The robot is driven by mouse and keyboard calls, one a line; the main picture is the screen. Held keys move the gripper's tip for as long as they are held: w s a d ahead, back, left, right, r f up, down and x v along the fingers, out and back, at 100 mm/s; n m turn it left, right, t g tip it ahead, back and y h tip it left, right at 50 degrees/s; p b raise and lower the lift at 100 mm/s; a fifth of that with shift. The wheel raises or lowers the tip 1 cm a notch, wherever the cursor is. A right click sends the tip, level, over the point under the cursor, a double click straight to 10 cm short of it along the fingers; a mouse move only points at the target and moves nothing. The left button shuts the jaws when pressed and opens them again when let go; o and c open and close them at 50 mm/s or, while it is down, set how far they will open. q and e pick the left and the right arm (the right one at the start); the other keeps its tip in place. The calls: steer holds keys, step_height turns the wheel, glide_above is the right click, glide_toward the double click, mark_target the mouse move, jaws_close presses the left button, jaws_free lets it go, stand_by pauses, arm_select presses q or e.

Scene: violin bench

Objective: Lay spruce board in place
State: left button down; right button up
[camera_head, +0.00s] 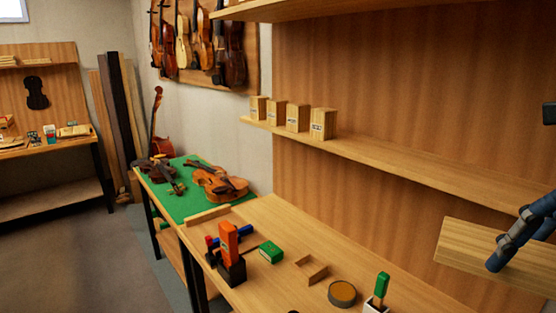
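A pale, straight-grained board (462,258), which looks like the spruce board, is at the right edge and runs out of view. It appears above the bench level, in front of the wood back panel. A dark blue-grey jointed part, which looks like part of my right arm or gripper (497,262), crosses in front of the board. Its fingertips cannot be made out, so its grip on the board is unclear. My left gripper is not in view.
The wooden bench (345,268) holds an orange-and-black tool (230,248), a green box (270,252), a small wooden frame (311,270), a round tin (342,294) and a green-handled tool (381,285). A shelf (400,158) with several wooden blocks runs above. Violins lie on a green mat (190,207).

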steer(key=d+f+n, duration=0.1)
steer(key=d+f, duration=0.1)
steer(key=shift+d+f, duration=0.15)
steer(key=shift+d, duration=0.25)
step_height(320, 180, down, 14)
steer(key=d+n+g+y, duration=0.2)
steer(key=d+n, duration=0.1)
steer(key=n, duration=0.4)
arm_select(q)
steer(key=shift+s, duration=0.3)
arm_select(e)
steer(key=w+a+f+n+g+h, duration=0.1)
steer(key=a+f+n+g, duration=0.1)
steer(key=a+f+n, duration=0.5)
steer(key=w+a+f+n+g, duration=0.1)
steer(key=a+f+n, duration=0.5)
steer(key=a+n, duration=0.4)
steer(key=shift+w+f+g+h, duration=0.25)
steer(key=shift+f+g+h, duration=0.15)
